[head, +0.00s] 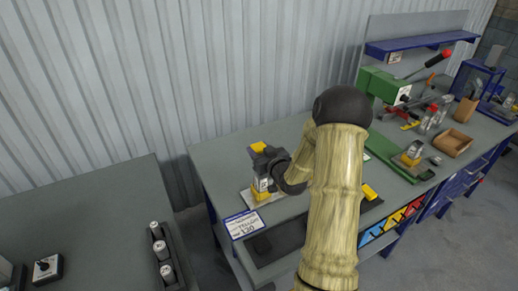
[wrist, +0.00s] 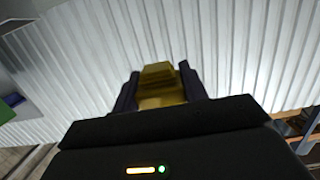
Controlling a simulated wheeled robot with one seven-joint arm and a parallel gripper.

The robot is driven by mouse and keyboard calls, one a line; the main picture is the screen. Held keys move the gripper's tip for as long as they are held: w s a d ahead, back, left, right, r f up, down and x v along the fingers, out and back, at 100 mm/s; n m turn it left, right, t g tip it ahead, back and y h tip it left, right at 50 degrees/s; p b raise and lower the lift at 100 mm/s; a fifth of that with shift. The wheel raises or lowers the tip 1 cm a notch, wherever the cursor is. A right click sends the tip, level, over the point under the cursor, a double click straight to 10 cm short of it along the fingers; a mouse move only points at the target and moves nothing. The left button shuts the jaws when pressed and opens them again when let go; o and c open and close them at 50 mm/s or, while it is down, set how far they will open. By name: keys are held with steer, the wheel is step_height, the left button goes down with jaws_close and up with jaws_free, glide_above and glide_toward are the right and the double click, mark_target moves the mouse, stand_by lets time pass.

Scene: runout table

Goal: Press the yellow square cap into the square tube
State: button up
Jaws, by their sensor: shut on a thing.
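My gripper (wrist: 157,88) is shut on a yellow cap (wrist: 157,72), which shows between the two dark fingers in the wrist view. In the head view my dark gripper (head: 275,163) is over the left part of the middle bench, with a yellow piece (head: 258,147) at its tip. Just below is a light grey upright piece (head: 262,181), probably the square tube, in a yellow base (head: 261,195) on a white plate (head: 277,196). The gripper partly hides it. I cannot tell whether the cap touches the tube.
A printed sign (head: 244,224) stands at the bench front. Another yellow piece (head: 369,192) lies right of my arm. A green press (head: 384,86) with a red knob stands further right, near a wooden tray (head: 453,142). The left bench (head: 90,205) holds several cylinders in a rack.

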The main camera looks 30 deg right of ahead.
steer(key=shift+s+a, duration=0.1)
steer(key=shift+s, duration=0.25)
steer(key=shift+s+d, duration=0.2)
steer(key=shift+d, duration=0.1)
steer(key=shift+s+d, duration=0.1)
steer(key=shift+d, duration=0.15)
steer(key=shift+d+f+b, duration=0.1)
steer(key=shift+f+b, duration=0.15)
steer(key=shift+b, duration=0.25)
steer(key=shift+a+f+b, duration=0.15)
steer(key=shift+f+b, duration=0.35)
steer(key=shift+a+f+b, duration=0.15)
steer(key=shift+f+b, duration=0.3)
steer(key=shift+f, duration=0.05)
steer(key=shift+d+f+b, duration=0.15)
steer(key=shift+f+b, duration=1.35)
steer(key=shift+f, duration=0.15)
